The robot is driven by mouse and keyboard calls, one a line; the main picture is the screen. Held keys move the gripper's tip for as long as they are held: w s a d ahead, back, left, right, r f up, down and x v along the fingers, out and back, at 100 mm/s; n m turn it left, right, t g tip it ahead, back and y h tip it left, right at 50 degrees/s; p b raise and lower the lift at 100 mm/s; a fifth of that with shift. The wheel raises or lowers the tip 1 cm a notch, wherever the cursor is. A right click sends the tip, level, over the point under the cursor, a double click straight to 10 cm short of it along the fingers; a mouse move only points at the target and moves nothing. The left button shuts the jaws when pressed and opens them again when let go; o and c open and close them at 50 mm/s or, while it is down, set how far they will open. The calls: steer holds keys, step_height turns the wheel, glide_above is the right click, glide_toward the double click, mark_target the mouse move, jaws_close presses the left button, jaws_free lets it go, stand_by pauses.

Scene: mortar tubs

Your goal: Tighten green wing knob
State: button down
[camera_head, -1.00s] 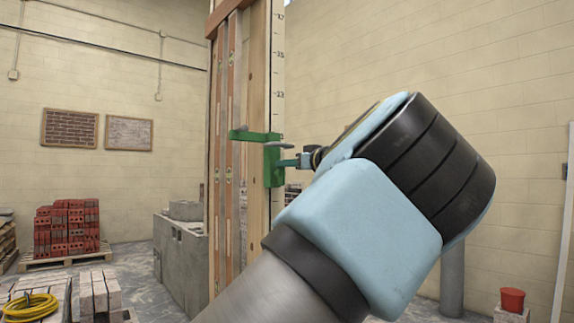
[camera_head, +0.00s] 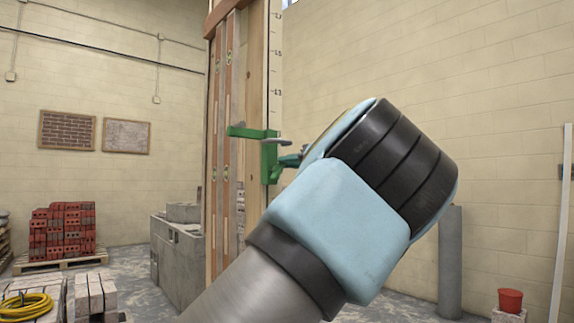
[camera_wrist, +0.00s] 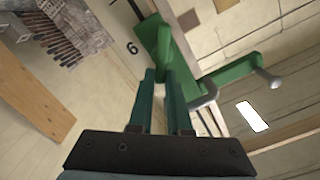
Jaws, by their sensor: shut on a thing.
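A green clamp bracket (camera_head: 270,160) sits on the upright wooden post with a numbered scale. Its arm reaches left across the post, and a grey peg (camera_head: 277,142) sticks out of it. The bracket also shows in the wrist view (camera_wrist: 233,72), with two grey pegs. My gripper (camera_wrist: 160,74) has its two teal fingers up against the green part of the bracket, shut on the green wing knob; the knob itself is mostly hidden between the fingertips. In the head view my wrist covers most of the gripper (camera_head: 285,162).
Red bricks (camera_head: 62,230) stand on a pallet at the left, near grey blocks (camera_head: 180,255) and a yellow hose coil (camera_head: 27,307).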

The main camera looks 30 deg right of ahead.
steer(key=shift+w+d+f+m+p, duration=0.1)
steer(key=shift+d+f+m+p, duration=0.2)
steer(key=shift+m, duration=1.45)
steer(key=shift+s+d+f+m+b, duration=0.1)
steer(key=shift+f+m, duration=0.3)
steer(key=shift+m, duration=1.4)
steer(key=shift+w+d+f+m+p, duration=0.1)
steer(key=shift+d+f+m+p, duration=0.2)
steer(key=shift+m, duration=1.45)
steer(key=shift+a, duration=0.15)
steer(key=shift+f, duration=0.1)
steer(key=c, duration=0.9)
jaws_free()
steer(key=shift+o, duration=0.2)
steer(key=s+d+b, duration=0.2)
steer(key=s, duration=0.8)
steer(key=shift+s+b, duration=0.3)
